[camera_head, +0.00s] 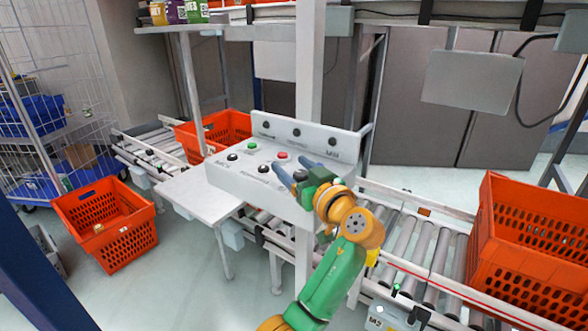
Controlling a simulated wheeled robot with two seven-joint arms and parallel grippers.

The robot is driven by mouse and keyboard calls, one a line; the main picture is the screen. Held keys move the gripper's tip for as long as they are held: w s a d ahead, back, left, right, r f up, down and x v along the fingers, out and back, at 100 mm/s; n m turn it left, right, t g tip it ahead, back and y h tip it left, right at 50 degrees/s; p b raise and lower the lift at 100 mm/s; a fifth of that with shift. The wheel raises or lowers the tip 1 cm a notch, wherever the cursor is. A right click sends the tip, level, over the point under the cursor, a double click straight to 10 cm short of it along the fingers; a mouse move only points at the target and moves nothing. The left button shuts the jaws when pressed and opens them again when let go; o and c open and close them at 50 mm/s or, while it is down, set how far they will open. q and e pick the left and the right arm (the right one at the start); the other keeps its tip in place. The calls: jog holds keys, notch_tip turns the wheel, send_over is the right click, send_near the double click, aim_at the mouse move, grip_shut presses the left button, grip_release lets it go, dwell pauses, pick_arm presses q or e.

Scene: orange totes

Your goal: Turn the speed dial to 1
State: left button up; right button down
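The control box (225,172) is light grey, with a sloped front and a raised back panel. Its front carries a green button (252,146), a red button (282,155) and dark knobs, one at the left (232,157) and one in the middle (264,168). Another dark knob (300,175) is at the right, partly covered by my gripper. The labels are too small to read, so I cannot tell the speed dial's setting. Contact is unclear.
Roller conveyors run behind and beside the box. An orange tote (528,250) stands on the right conveyor, another (222,128) behind the box, and one (107,225) on the floor at left. A white post (309,70) rises close behind the gripper.

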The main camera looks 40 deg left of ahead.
aim_at(301, 179)
pick_arm(q)
jog(key=shift+s+d+f, duration=0.1)
jog(key=shift+d+f, duration=0.05)
jog(key=shift+d, duration=0.2)
jog(key=b+v, duration=0.2)
jog(key=v, duration=0.4)
jog(key=shift+d, duration=0.1)
jog(key=shift+s+d, duration=0.15)
